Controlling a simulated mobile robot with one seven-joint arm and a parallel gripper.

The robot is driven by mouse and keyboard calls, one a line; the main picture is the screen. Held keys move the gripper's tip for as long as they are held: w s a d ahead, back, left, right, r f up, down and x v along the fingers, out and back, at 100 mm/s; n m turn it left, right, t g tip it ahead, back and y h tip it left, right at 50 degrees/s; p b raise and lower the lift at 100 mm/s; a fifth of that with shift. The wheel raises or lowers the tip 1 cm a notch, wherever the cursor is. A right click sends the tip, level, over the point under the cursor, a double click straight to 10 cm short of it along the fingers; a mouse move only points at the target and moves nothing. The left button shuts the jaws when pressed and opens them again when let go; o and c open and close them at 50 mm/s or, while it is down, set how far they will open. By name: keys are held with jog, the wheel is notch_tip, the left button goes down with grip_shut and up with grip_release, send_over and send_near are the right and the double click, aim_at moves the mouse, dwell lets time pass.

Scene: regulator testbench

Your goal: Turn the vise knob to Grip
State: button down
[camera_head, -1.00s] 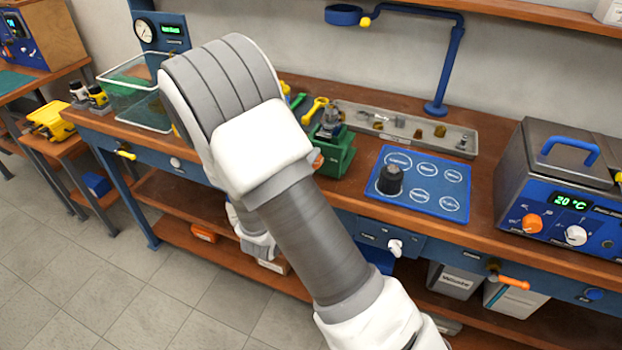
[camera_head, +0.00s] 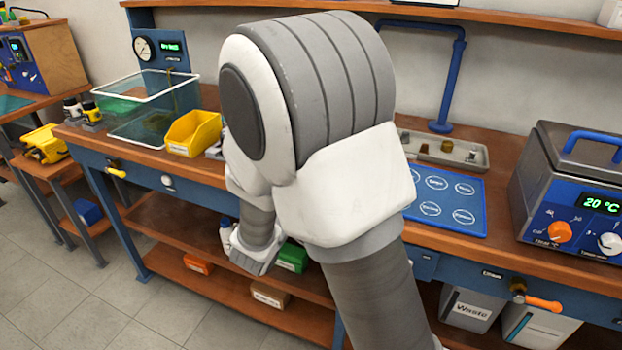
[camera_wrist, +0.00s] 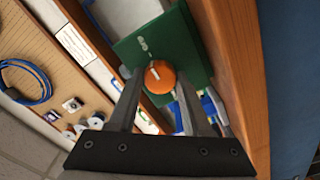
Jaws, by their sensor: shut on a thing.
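The vise knob (camera_wrist: 160,77) is orange with a pale pointer line, on the green face of the vise (camera_wrist: 190,45) in the wrist view. Small white marks show on the green face above the knob; I cannot read them. My gripper (camera_wrist: 161,85) has a finger on each side of the knob and is shut on it. In the head view my arm hides the vise, the knob and the gripper's fingers.
A blue mat (camera_head: 455,205) with labelled circles lies right of my arm, before a grey parts tray (camera_head: 445,152). A water bath (camera_head: 575,190) stands at the right. A yellow bin (camera_head: 193,133) and clear tank (camera_head: 150,88) stand left. A wooden edge (camera_wrist: 235,90) runs beside the vise.

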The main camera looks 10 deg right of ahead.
jog(key=shift+c, duration=1.7)
grip_release()
jog(key=shift+s, duration=0.1)
jog(key=v, duration=1.7)
jog(key=shift+a, duration=0.1)
